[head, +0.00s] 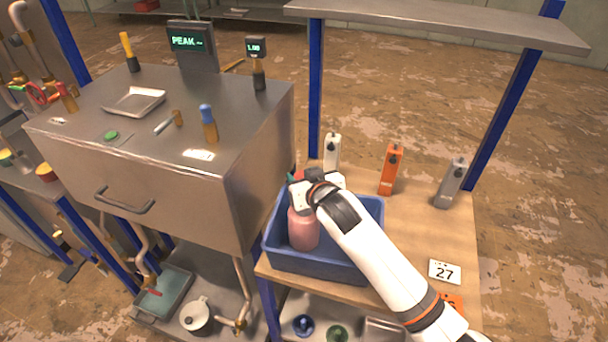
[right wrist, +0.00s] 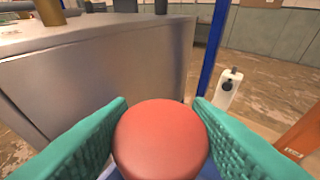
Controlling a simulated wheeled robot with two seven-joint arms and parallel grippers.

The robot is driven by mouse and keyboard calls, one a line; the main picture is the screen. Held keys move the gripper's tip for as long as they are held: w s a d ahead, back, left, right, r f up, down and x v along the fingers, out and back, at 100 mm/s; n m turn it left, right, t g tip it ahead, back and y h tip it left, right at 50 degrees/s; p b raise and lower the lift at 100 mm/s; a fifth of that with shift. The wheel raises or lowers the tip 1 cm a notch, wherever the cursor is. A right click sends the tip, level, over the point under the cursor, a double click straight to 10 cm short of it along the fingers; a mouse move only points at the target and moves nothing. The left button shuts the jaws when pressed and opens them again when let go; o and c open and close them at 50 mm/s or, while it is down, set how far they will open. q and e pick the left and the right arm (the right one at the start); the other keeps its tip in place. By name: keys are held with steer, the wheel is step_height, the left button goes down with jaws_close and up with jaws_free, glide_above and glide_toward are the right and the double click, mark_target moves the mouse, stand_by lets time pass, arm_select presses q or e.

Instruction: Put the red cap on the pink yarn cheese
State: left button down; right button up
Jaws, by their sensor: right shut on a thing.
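My right gripper (head: 298,178) reaches in from the lower right over the blue bin. In the right wrist view its two teal ribbed fingers are shut on the round red cap (right wrist: 160,138), one on each side. In the head view the cap is mostly hidden by the gripper. A pink rounded cylinder, seemingly the pink yarn cheese (head: 303,230), stands upright in the blue bin (head: 318,264), just below the gripper. Its top is hidden by the gripper, so I cannot tell whether the cap touches it. My left gripper is not in view.
The steel chamber (head: 253,170) stands close on the left. White (head: 332,150), orange (head: 391,169) and grey (head: 452,183) devices stand along the back of the wooden table (head: 425,225). A shelf (head: 440,24) on blue posts is above. The table right of the bin is mostly clear.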

step_height(320, 180, down, 6)
steer(key=b, duration=0.3)
steer(key=shift+r, duration=0.2)
steer(key=shift+p, duration=0.9)
stand_by(1.2)
steer(key=shift+f, duration=0.1)
steer(key=shift+f+b, duration=0.85)
steer(key=shift+f, duration=0.6)
steer(key=o, duration=1)
steer(key=b+v, duration=0.1)
steer(key=v, duration=1.1)
